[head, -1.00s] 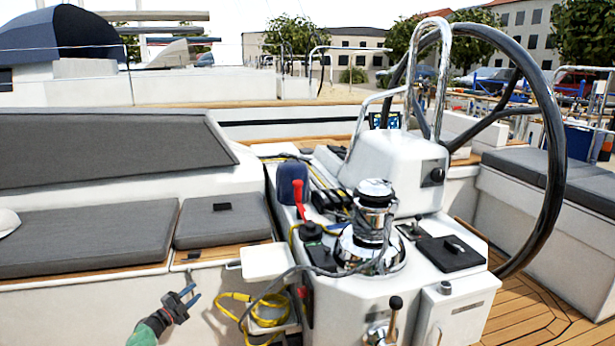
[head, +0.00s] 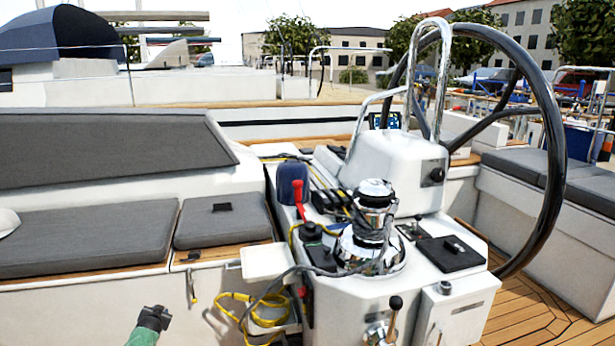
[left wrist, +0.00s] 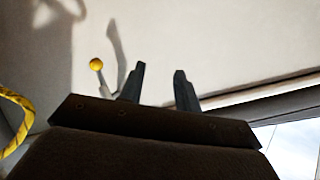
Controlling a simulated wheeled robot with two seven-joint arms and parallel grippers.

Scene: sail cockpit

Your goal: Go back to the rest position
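My left gripper (head: 154,319) is low in the head view, in front of the white cockpit side; its fingers are hidden there behind its own body. In the left wrist view my left gripper (left wrist: 159,69) shows two dark fingers apart with nothing between them. A small metal lever with a yellow tip (left wrist: 97,65) stands to the left of the fingers in that view, apart from them. It also shows in the head view as a yellow-tipped lever (head: 192,288), right of the gripper. My right gripper is not in view.
The console with a chrome winch (head: 372,220) and a black steering wheel (head: 553,160) stands right of centre. A coiled yellow rope (head: 262,318) and a white tray (head: 266,262) are at its left side. Grey cushions (head: 85,240) line the left bench.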

